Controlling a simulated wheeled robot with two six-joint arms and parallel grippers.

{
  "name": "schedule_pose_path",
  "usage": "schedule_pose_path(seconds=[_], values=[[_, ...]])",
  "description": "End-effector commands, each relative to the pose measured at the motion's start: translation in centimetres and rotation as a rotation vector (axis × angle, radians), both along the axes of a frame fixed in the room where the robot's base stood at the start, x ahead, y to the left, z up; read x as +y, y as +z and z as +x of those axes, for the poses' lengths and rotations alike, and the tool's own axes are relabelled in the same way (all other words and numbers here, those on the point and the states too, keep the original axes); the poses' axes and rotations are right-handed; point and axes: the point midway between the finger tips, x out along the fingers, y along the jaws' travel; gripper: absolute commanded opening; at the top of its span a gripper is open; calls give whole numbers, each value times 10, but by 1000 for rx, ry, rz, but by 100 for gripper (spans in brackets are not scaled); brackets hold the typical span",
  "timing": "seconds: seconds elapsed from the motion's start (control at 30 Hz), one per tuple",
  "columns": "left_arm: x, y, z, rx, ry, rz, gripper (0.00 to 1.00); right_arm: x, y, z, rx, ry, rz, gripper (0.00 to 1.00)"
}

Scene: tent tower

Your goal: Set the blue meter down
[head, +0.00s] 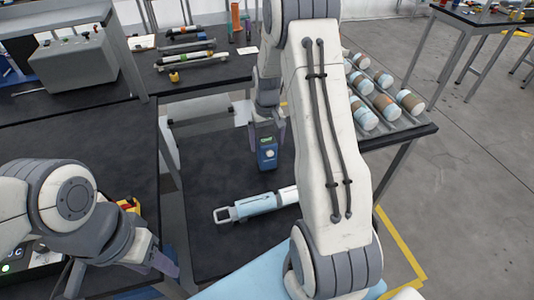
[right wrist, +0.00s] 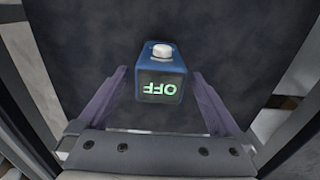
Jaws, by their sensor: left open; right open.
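The blue meter (head: 267,154) is on the dark table (head: 215,180) in the head view, below my right gripper (head: 265,128). In the right wrist view the meter (right wrist: 160,72) sits between the two open purple fingers, with its lit screen reading OFF and a pale knob on top. A gap shows between the meter and each finger, and its base appears to rest on the dark surface. My left gripper (head: 160,268) is at the lower left of the head view, away from the meter; its fingertips are partly hidden.
A light blue cylinder with a handle (head: 255,205) lies on the table in front of the meter. Several capped jars (head: 385,105) lie on a rack at the right. Rods (head: 185,55) lie on the back bench, and a grey box (head: 75,60) stands at the back left.

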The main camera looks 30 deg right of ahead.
Motion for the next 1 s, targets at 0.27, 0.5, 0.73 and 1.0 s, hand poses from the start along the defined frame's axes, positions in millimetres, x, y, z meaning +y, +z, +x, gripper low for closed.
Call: schedule_pose_path(seconds=[0.27,0.5,0.73,1.0], values=[[0,-5,0,0,0,0,50,0,42,1,-2,0,-1,100],[0,-5,0,0,0,0,50,5,51,0,0,9,1,100],[0,-5,0,0,0,0,50,119,95,-26,-22,229,13,100],[0,-5,0,0,0,0,50,263,140,-169,-43,656,53,100]])
